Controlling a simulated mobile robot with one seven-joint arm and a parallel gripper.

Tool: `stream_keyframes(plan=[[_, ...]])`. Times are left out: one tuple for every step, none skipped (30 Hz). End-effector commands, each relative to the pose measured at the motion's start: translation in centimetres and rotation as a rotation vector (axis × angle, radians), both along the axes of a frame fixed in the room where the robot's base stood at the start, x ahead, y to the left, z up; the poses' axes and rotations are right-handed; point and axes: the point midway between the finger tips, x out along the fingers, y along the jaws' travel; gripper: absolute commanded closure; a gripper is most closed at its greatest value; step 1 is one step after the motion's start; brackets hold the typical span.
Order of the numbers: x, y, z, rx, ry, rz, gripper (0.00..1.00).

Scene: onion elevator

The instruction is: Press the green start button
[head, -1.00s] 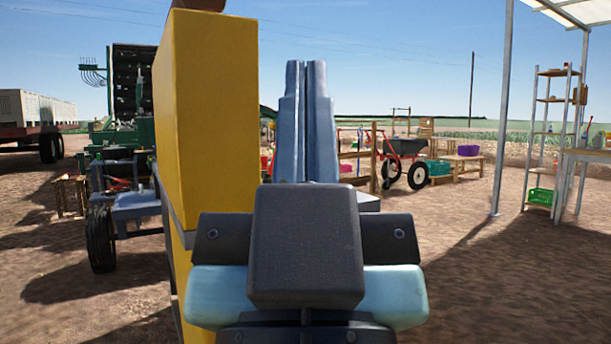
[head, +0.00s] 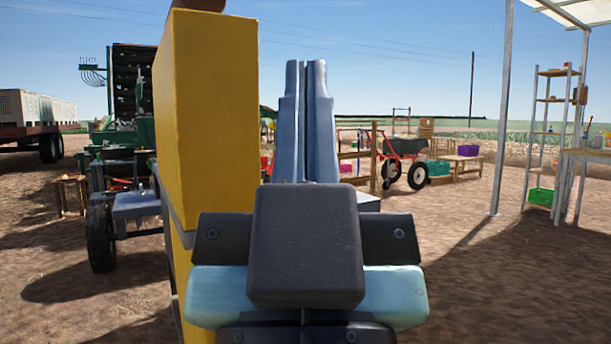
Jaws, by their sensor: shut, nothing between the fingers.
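My gripper (head: 306,75) points up and forward in the middle of the head view. Its two blue-grey fingers are together, with nothing between them. A tall yellow box (head: 207,120) stands upright just left of the fingers, on a grey post. A reddish-brown part (head: 198,5) sits on top of the box, cut off by the picture's upper edge. No green start button shows on the box faces in view. Whether the fingers touch the box cannot be told.
Green farm machinery with a black wheel (head: 100,238) stands at the left, before a trailer (head: 38,108). A wheelbarrow (head: 410,147) and low tables with crates are behind at the right. A metal shelf (head: 550,130) and canopy post stand far right. Dirt ground at right front is clear.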

Motion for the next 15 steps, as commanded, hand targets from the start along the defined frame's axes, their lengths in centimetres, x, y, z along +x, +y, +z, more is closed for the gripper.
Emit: stream_keyframes(plan=[[0.0, 0.0, 0.0, 0.0, 0.0, 0.0, 1.0], [0.0, 0.0, 0.0, 0.0, 0.0, 0.0, 1.0], [0.0, 0.0, 0.0, 0.0, 0.0, 0.0, 1.0], [0.0, 0.0, 0.0, 0.0, 0.0, 0.0, 1.0], [0.0, 0.0, 0.0, 0.0, 0.0, 0.0, 1.0], [0.0, 0.0, 0.1, 0.0, 0.0, 0.0, 1.0], [0.0, 0.0, 0.2, 0.0, 0.0, 0.0, 1.0], [0.0, 0.0, 0.4, 0.0, 0.0, 0.0, 1.0], [0.0, 0.0, 0.7, 0.0, 0.0, 0.0, 1.0], [0.0, 0.0, 1.0, 0.0, 0.0, 0.0, 1.0], [0.0, 0.0, 1.4, 0.0, 0.0, 0.0, 1.0], [0.0, 0.0, 2.1, 0.0, 0.0, 0.0, 1.0], [0.0, 0.0, 2.7, 0.0, 0.0, 0.0, 1.0], [0.0, 0.0, 3.3, 0.0, 0.0, 0.0, 1.0], [0.0, 0.0, 4.3, 0.0, 0.0, 0.0, 1.0]])
